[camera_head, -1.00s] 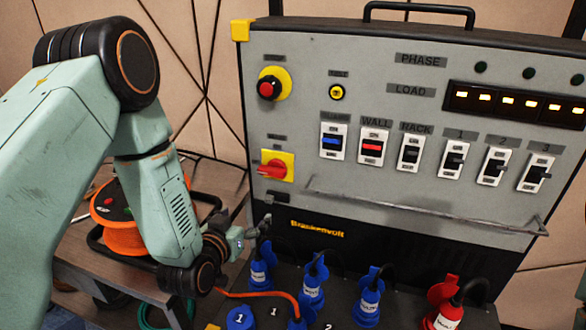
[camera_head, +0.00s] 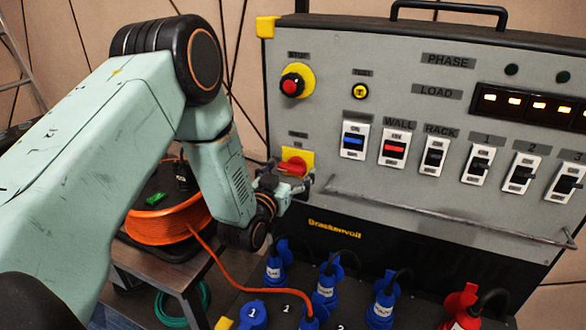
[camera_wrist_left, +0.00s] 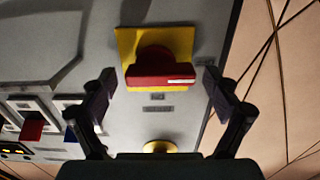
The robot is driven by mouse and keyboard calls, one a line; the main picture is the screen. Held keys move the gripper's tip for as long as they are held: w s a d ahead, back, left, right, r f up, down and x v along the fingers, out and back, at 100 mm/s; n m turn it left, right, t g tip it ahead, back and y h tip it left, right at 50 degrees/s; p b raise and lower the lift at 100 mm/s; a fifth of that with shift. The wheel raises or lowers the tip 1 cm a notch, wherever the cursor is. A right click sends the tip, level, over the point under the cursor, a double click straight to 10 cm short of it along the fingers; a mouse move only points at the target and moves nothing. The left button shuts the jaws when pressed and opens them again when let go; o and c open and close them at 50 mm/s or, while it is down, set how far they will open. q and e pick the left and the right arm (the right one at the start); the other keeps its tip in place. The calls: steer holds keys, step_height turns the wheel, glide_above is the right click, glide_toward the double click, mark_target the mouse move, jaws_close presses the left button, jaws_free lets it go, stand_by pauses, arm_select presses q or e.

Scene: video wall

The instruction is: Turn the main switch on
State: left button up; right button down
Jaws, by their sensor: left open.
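The main switch is a red rotary handle (camera_head: 292,168) on a yellow square plate (camera_head: 304,156), low on the left of the grey panel. My left gripper (camera_head: 287,180) is right in front of it and partly covers it in the head view. In the left wrist view the red handle (camera_wrist_left: 162,76) lies level across its yellow plate (camera_wrist_left: 184,40), with a white mark at its right end. The fingers of my left gripper (camera_wrist_left: 160,92) are spread open, one on each side of the handle, with gaps showing. My right gripper is not in view.
A red stop button (camera_head: 292,86) sits above the switch. Rocker switches (camera_head: 394,148) and a metal rail (camera_head: 450,215) are to the right. Blue plugs (camera_head: 325,285) stand below. An orange cable reel (camera_head: 165,222) stands at left.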

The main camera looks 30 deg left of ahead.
arm_select(q)
steer(key=shift+w, duration=0.4)
steer(key=shift+a, duration=0.1)
steer(key=shift+w, duration=0.1)
steer(key=c, duration=1.2)
steer(key=shift+o, duration=0.2)
